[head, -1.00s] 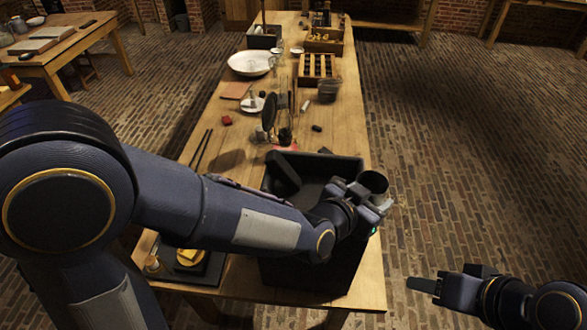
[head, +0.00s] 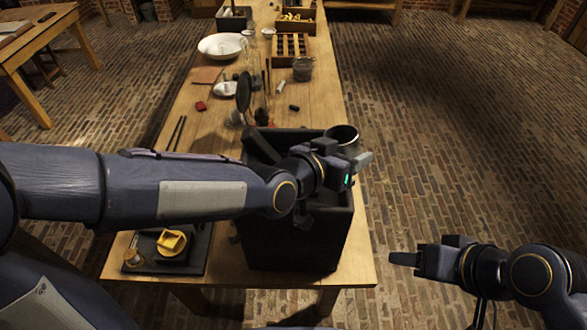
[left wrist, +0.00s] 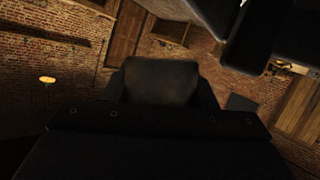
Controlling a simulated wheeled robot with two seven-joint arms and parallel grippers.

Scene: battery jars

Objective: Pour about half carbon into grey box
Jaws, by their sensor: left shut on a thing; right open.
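A large dark grey box (head: 292,245) stands open at the near end of the table. My left gripper (head: 348,160) is shut on a dark jar (head: 343,134) and holds it at the box's back right corner, as seen in the head view. The jar's round rim shows and looks close to upright. Its contents cannot be made out, and my gripper hides its lower part. In the left wrist view a dark rounded form fills the middle, too dim to name. My right gripper (head: 418,259) is open and empty, to the right of the table over the floor.
A black tray (head: 192,262) with a yellow piece (head: 172,242) lies left of the box. Behind the box stand a dark round disc (head: 244,88), a grey jar (head: 303,69), a slotted wooden rack (head: 291,46) and a white bowl (head: 221,46). The table's right edge is close to the box.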

